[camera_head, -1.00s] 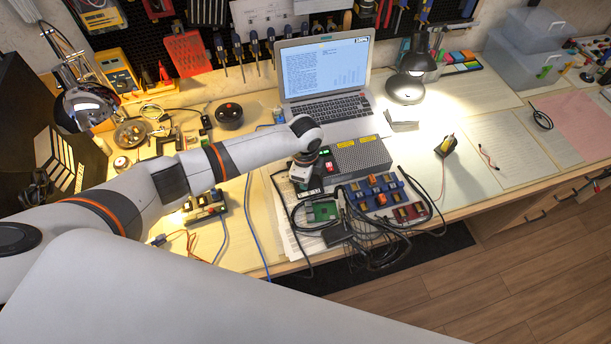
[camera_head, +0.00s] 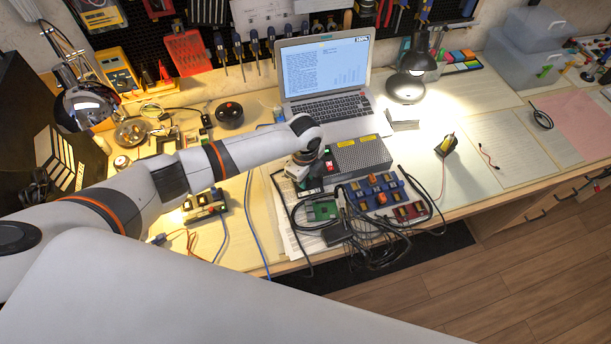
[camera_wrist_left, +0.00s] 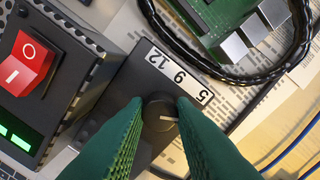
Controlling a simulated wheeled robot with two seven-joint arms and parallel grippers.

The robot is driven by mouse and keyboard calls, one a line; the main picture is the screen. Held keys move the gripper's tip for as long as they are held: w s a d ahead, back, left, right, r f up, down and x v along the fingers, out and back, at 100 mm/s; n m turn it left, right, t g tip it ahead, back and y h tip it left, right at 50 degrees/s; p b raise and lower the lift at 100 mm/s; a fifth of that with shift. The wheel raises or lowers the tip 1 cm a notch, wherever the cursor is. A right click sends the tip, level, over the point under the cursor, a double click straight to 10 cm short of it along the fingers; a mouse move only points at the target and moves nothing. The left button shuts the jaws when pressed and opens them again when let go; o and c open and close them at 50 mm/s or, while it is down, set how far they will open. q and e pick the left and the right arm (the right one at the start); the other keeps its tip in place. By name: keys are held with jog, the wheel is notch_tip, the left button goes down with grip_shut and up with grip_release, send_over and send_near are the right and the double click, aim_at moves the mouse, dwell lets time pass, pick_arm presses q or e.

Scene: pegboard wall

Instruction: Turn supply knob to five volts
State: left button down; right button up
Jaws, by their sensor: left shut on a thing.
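The dark round supply knob (camera_wrist_left: 159,112) sits on a black panel in the left wrist view, beside a white number strip (camera_wrist_left: 180,74) showing 5, 9 and 12. Its light pointer line faces right, toward the strip's right end; the exact mark is hard to tell. My left gripper (camera_wrist_left: 160,108) has its green fingers shut on the knob from both sides. In the head view my left gripper (camera_head: 300,176) is at the left end of the grey power supply (camera_head: 362,156) and hides the knob. My right gripper is not in view.
A red rocker switch (camera_wrist_left: 27,65) and green display (camera_wrist_left: 14,138) are close to the fingers. A green circuit board (camera_head: 322,211), black cables and blue modules (camera_head: 372,190) lie in front. The laptop (camera_head: 327,85) stands behind, and the lamp (camera_head: 406,80) behind right.

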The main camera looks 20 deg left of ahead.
pick_arm(q)
jog(key=c, duration=1.2)
grip_release()
notch_tip(320, 180, up, 12)
jog(key=b, duration=0.1)
jog(key=shift+b, duration=0.4)
jog(key=shift+s, duration=0.1)
